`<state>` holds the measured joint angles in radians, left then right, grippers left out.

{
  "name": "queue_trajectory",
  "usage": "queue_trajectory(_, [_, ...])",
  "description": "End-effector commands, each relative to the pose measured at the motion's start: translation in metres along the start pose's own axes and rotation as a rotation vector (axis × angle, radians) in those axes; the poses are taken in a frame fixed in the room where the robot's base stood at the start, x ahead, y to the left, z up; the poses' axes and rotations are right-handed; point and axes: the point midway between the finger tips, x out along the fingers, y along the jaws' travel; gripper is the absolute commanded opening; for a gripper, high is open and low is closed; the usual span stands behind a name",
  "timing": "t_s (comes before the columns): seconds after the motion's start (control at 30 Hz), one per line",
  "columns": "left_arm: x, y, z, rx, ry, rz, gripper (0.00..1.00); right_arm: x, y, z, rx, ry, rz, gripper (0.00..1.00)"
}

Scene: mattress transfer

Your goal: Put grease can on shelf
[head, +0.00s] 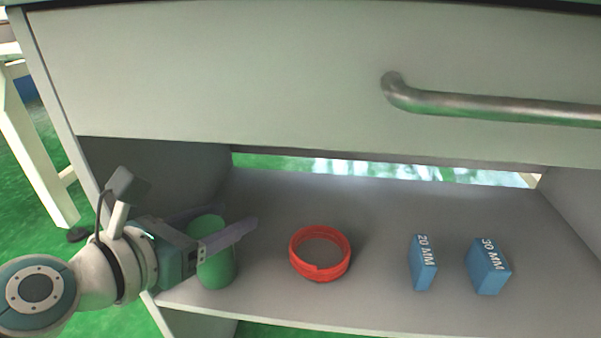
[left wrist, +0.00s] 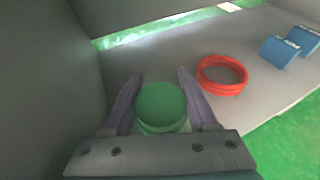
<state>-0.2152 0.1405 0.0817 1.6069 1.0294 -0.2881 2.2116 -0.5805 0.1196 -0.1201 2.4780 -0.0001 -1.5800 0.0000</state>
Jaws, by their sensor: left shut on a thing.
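The grease can is a green cylinder (head: 216,262) at the left front of the shelf (head: 370,306), standing upright. My left gripper (head: 228,232) reaches in from the left with its two fingers on either side of the can and is shut on it. In the left wrist view the can (left wrist: 160,104) sits between the purple-grey fingers. The can's base is at shelf level near the front edge; whether it rests fully on the surface is hard to tell. My right gripper is not in view.
A red ring (head: 320,253) lies right of the can. Blue blocks marked 20 MM (head: 422,264) and 30 MM (head: 488,267) stand further right. A drawer front with a metal handle (head: 480,104) overhangs the shelf. The back middle of the shelf is clear.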

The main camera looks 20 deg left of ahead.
Motion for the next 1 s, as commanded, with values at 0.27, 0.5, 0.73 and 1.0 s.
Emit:
queue_trajectory(0.27, [0.0, 0.0, 0.0, 0.001, -0.002, 0.001, 0.0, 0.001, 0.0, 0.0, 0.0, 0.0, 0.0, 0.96])
queue_trajectory(0.5, [0.0, 0.0, -0.001, 0.001, -0.001, 0.001, 0.71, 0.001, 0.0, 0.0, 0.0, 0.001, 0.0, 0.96])
queue_trajectory(0.73, [-0.002, 0.0, 0.003, 0.001, -0.001, 0.001, 0.71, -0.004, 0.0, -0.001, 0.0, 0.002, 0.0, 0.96])
queue_trajectory(1.0, [-0.048, 0.001, 0.002, 0.004, 0.004, 0.001, 0.71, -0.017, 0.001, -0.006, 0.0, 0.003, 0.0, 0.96])
